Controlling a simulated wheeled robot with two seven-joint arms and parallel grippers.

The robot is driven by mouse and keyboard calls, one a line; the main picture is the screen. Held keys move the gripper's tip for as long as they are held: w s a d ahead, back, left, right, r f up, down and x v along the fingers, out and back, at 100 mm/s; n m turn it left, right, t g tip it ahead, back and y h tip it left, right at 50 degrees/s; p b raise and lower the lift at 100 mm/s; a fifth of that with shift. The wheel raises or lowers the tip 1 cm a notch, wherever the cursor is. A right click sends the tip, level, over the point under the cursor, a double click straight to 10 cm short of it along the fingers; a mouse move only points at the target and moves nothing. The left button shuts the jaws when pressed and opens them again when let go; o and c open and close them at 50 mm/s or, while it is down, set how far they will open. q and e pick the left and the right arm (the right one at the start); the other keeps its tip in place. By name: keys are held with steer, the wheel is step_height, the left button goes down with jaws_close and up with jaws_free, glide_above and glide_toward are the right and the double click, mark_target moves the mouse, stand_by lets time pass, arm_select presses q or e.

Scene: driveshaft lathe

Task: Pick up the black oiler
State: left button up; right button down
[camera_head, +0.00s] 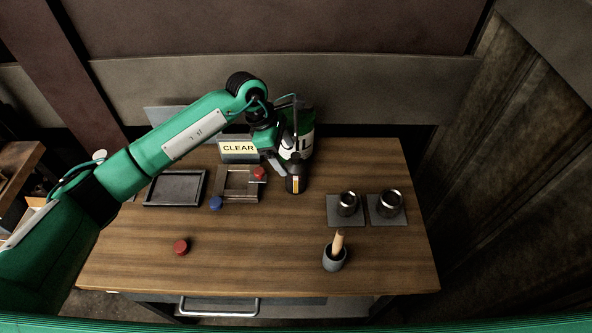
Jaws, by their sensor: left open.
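A small dark piece with an orange and white mark (295,184), which looks like the black oiler, stands at the back middle of the table, just in front of a green and white can. My left gripper (283,166) comes in from the upper left and is open, right at the dark piece. The gripper hides part of it, and I cannot tell whether the fingers touch it. My right gripper is not in view.
The green and white can (305,145) has letters on it. A CLEAR sign (239,149), a dark tray (175,203), a wooden fixture (232,195), red caps (181,247), a blue cap (216,203), two metal rings (390,203) and a brush pot (334,258) stand on the table (260,260). The front middle is clear.

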mark_target(290, 160)
arm_select(q)
steer(key=shift+d+f, duration=0.3)
steer(key=shift+f, duration=0.2)
steer(key=shift+w+d+f, duration=0.1)
steer(key=shift+d+f, duration=0.05)
steer(key=shift+f, duration=0.1)
steer(key=shift+d+f+p, duration=0.2)
steer(key=shift+f+p, duration=0.3)
steer(key=shift+p, duration=0.25)
steer(key=p+x, duration=0.1)
steer(key=x, duration=0.2)
steer(key=shift+w+f+p, duration=0.15)
steer(key=shift+p, duration=0.2)
steer(key=shift+d+f, duration=0.1)
steer(key=shift+f, duration=0.25)
steer(key=shift+c, duration=0.5)
steer(key=c, duration=1)
steer(key=shift+c, duration=0.7)
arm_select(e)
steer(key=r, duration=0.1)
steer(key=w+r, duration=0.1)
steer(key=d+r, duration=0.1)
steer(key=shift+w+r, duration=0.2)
